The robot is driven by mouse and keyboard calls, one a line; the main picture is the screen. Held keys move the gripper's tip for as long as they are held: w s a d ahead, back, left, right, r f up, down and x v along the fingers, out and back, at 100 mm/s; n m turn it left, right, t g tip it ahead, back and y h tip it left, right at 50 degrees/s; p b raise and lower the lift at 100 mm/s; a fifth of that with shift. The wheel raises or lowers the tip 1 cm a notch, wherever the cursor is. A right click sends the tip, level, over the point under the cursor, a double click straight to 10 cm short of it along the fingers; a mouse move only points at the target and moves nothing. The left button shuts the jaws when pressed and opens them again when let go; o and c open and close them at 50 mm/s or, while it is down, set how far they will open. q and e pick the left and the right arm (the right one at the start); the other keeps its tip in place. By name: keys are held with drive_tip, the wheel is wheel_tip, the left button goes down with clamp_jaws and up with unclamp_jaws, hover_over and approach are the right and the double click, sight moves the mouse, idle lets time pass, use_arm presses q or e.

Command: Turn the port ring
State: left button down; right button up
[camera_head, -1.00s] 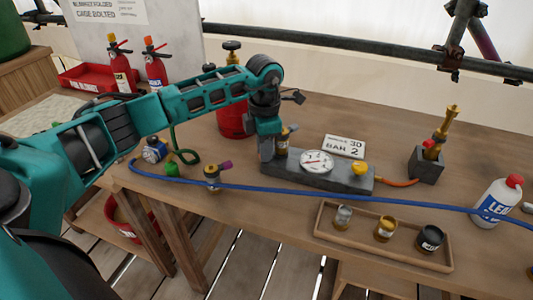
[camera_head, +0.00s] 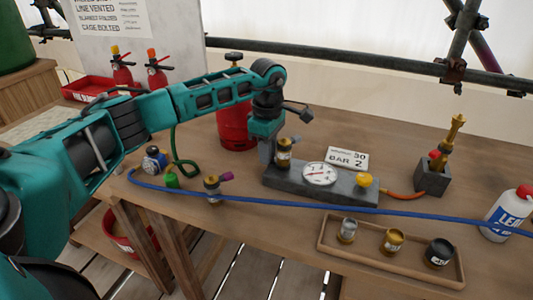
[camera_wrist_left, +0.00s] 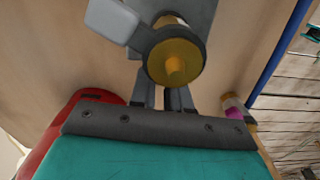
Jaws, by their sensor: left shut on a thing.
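A grey block (camera_head: 335,188) with a round white gauge (camera_head: 319,174) and a yellow knob (camera_head: 364,180) lies on the table. A brass fitting with a dark band, which looks like the port ring (camera_head: 284,154), stands upright at its left end. My left gripper (camera_head: 272,156) points down at this fitting from the left. In the left wrist view its fingers (camera_wrist_left: 164,94) are shut on the port ring, just below the round brass top (camera_wrist_left: 176,62). The contact itself is mostly hidden under the brass top. My right gripper is not in view.
A blue hose (camera_head: 300,203) runs across the table in front of the block. A wooden tray (camera_head: 345,258) holds small pots at front right.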

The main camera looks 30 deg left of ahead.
use_arm(q)
drive_tip(key=shift+w+m, duration=0.1)
drive_tip(key=shift+m, duration=0.2)
drive_tip(key=c, duration=1.1)
unclamp_jaws()
drive_tip(key=shift+r, duration=0.1)
wheel_tip(320, 180, up, 13)
drive_tip(key=shift+f+p, duration=0.1)
drive_tip(key=shift+p, duration=0.3)
